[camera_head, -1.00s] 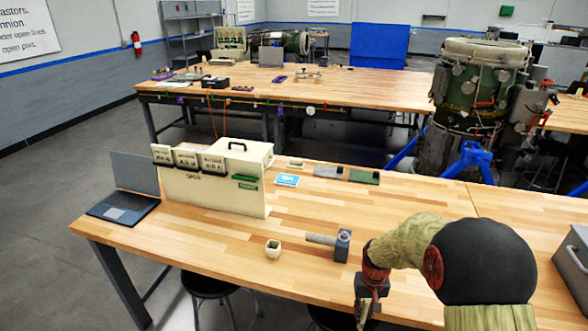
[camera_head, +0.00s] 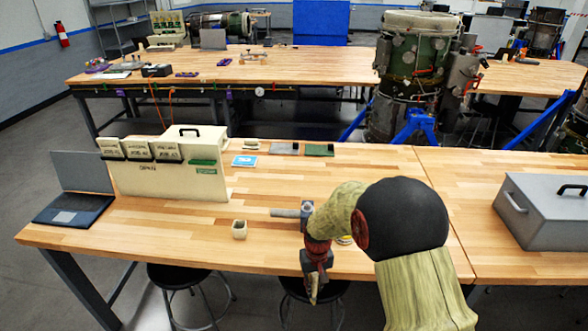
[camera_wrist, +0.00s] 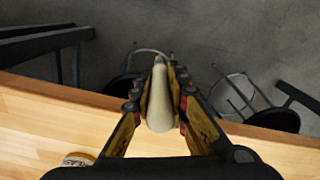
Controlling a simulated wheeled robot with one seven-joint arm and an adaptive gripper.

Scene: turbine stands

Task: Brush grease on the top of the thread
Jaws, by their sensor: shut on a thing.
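A grey threaded rod (camera_head: 286,213) lies sideways on the near wooden table, its right end in a dark block (camera_head: 307,215) partly behind my arm. My gripper (camera_head: 316,280) hangs in front of the table's front edge, below and right of the rod. It is shut on a slim cream-coloured thing that looks like the brush (camera_wrist: 159,95), held between the fingers in the wrist view. The brush's bristles cannot be made out. A small round tin (camera_wrist: 79,159), perhaps the grease, stands at the table edge in the wrist view and peeks out behind my arm (camera_head: 344,239).
A small cream cup (camera_head: 239,229) stands left of the rod. A laptop (camera_head: 75,200), a beige case (camera_head: 165,170) and a grey toolbox (camera_head: 545,210) stand on the tables. Dark stools (camera_head: 183,277) stand below the front edge, near my gripper.

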